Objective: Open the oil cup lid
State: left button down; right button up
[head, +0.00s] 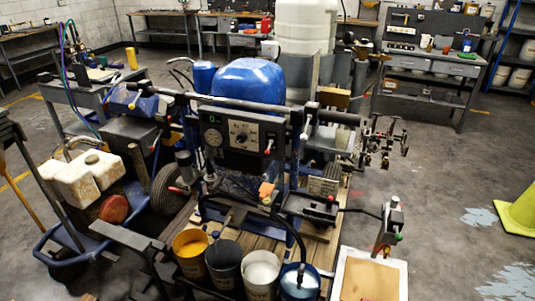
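The line striper stands in the middle of the head view, with a blue rounded tank or cover (247,80), a dark control panel (240,135) with dials, and a handlebar (240,103) with black grips. I cannot pick out an oil cup or its lid for certain. A small blue cylinder (203,76) stands left of the blue tank; whether it has a lid is unclear. A pot with a blue top (300,281) stands at the front. Neither of my grippers shows in this view.
Open pails of yellow (190,246), dark and white paint (261,270) stand in front of the striper. A shallow tray (370,278) and yellow cone (518,212) are at right. Floor at right is mostly clear.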

aim_at(266, 188)
jog(key=i+j+z, duration=0.1)
jog(key=z, duration=0.25)
jog(key=i+j+z, duration=0.15)
jog(key=z, duration=0.2)
jog(key=i+j+z, duration=0.1)
jog(key=z, duration=0.25)
jog(key=j, duration=0.1)
